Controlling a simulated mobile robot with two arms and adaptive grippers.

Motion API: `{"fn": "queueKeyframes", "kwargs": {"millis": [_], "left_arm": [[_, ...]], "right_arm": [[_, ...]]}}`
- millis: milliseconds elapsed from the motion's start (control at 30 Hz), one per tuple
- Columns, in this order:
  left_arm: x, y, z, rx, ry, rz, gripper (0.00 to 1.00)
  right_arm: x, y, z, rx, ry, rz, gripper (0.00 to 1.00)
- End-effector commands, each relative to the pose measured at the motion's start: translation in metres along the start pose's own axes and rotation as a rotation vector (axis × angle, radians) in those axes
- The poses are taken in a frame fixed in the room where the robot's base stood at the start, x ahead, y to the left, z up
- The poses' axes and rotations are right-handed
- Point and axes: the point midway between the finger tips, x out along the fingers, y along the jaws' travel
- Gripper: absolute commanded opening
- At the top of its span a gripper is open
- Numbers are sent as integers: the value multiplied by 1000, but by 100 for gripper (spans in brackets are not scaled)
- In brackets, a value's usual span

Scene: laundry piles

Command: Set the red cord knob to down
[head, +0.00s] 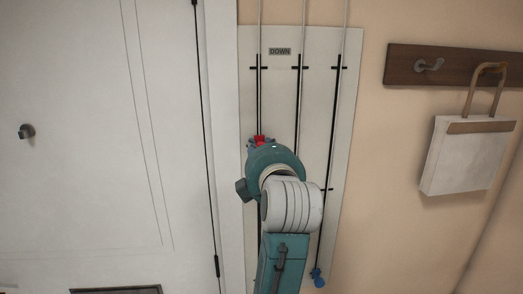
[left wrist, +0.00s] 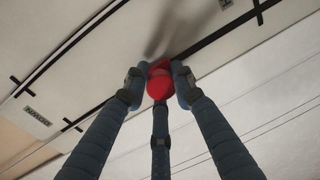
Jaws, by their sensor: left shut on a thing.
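The red cord knob (head: 260,140) is on the left cord track of a pale wall board (head: 320,110), partly hidden behind my left arm in the head view. My left gripper (head: 261,144) is at it. In the left wrist view my left gripper (left wrist: 160,74) has its fingers closed around the red knob (left wrist: 160,84), which sits between the fingertips against the dark track. A DOWN label (head: 280,51) is near the top of the board, well above the knob; it also shows in the left wrist view (left wrist: 37,116). My right gripper is not in view.
A blue knob (head: 318,279) hangs low on the right track. The middle track's lower part is hidden by my arm. A white door (head: 90,130) is at the left. A white bag (head: 465,160) hangs from a wooden hook rail (head: 460,68) at the right.

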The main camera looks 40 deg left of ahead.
Motion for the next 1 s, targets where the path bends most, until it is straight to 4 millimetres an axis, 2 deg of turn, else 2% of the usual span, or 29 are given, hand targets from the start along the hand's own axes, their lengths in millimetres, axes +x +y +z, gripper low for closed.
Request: {"fn": "queueKeyframes", "kwargs": {"millis": [33,567,600,700,1000], "left_arm": [[-6,40,-4,-18,-2,116,0],[-6,40,-4,-18,-2,116,0],[-6,40,-4,-18,-2,116,27],[-6,40,-4,-18,-2,116,45],[-6,34,-4,-15,0,99,45]], "right_arm": [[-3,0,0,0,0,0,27],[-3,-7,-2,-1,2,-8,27],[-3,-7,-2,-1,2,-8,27],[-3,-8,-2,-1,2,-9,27],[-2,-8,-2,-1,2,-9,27]]}}
